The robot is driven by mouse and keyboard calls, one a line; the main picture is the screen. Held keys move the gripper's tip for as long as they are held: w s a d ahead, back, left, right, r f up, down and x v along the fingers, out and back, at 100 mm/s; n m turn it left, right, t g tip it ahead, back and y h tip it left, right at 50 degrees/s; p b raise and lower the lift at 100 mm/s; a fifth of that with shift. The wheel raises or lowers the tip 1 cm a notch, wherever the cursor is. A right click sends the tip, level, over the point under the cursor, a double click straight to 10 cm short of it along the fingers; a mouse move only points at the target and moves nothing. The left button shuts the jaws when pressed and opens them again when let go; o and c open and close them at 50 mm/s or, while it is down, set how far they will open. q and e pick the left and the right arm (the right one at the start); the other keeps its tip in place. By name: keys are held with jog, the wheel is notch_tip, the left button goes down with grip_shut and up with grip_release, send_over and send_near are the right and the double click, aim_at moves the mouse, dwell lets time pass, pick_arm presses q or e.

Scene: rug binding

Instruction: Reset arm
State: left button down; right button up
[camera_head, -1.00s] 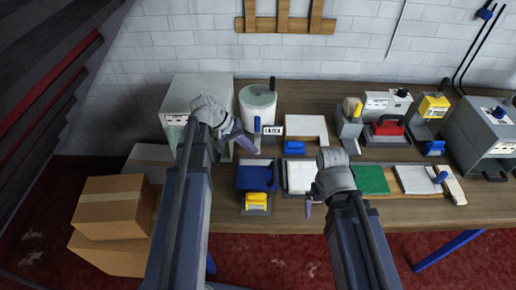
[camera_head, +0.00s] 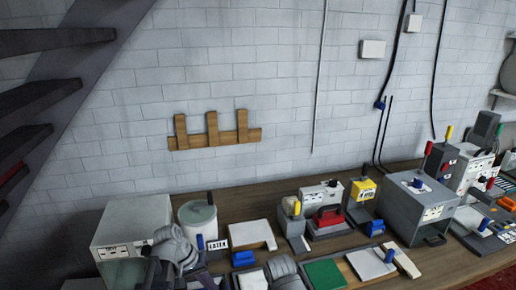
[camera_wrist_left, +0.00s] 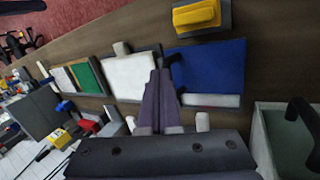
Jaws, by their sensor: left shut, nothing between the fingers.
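My left gripper (camera_wrist_left: 160,76) shows in the left wrist view with its two dark fingers closed together and nothing between them. The fingers overlap the white panel and the edge of the blue panel in the picture; I cannot tell the gap to them. In the head view my left wrist is at the bottom left, beside the white bucket (camera_head: 198,222). My right arm's grey joint shows at the bottom edge near the green panel (camera_head: 325,274); its gripper fingers are outside the frame.
A grey box machine (camera_head: 130,236) stands left on the wooden bench (camera_head: 258,206). A yellow-topped block (camera_wrist_left: 197,15) lies near the blue panel (camera_wrist_left: 210,68).

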pick_arm(q)
jog(key=s+d+f+m+y+b, duration=0.3)
jog(key=s+d+f+m+y, duration=0.2)
jog(key=s+d, duration=0.4)
jog(key=shift+s+d+f+y+b, duration=0.35)
jog(key=shift+s+f+y, duration=0.1)
jog(key=shift+f+y, duration=0.25)
